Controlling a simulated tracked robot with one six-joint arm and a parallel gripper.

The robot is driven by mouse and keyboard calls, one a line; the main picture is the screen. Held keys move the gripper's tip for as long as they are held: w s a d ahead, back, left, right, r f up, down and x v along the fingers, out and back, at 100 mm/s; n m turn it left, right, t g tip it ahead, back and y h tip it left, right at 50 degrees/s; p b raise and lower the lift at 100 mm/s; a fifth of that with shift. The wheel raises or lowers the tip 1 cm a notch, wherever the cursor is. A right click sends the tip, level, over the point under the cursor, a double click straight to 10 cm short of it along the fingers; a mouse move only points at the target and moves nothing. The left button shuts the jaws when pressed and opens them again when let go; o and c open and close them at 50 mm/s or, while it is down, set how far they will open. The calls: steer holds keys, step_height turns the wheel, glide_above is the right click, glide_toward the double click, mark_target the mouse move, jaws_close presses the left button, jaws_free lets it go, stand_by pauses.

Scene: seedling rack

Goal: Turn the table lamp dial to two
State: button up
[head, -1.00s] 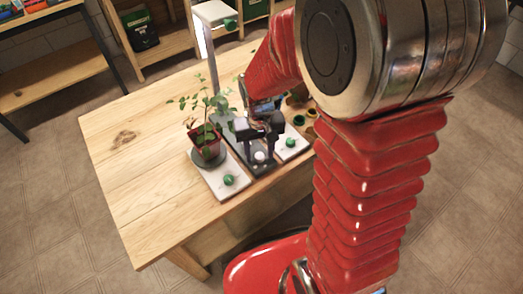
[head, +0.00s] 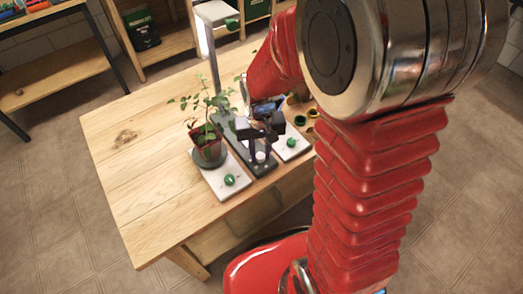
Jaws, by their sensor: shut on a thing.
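The table lamp has a dark flat base (head: 263,168), a grey post (head: 214,72) and a pale head (head: 215,11) at the top of the view. A small white knob (head: 260,157), which looks like its dial, sits near the front end of the base. My gripper (head: 260,153) points down over the base, its dark fingers shut on the dial. The fingers and wrist cover part of the dial and base. The dial's marks and setting are too small to read.
A potted plant (head: 207,141) stands left of the lamp on a white board with a green knob (head: 229,180). Another white board with a green knob (head: 292,142) lies right of the base. Small dark cups (head: 300,120) stand behind it. The wooden tabletop (head: 130,170) is clear at left.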

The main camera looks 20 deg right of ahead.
mark_target(260, 155)
steer(key=m, duration=1.1)
steer(key=shift+w+a, duration=0.1)
steer(key=shift+m, duration=0.3)
stand_by(0.3)
steer(key=o, duration=1)
steer(key=shift+o, duration=0.2)
steer(key=shift+r, duration=0.15)
step_height(260, 155, up, 14)
steer(key=shift+f, duration=0.25)
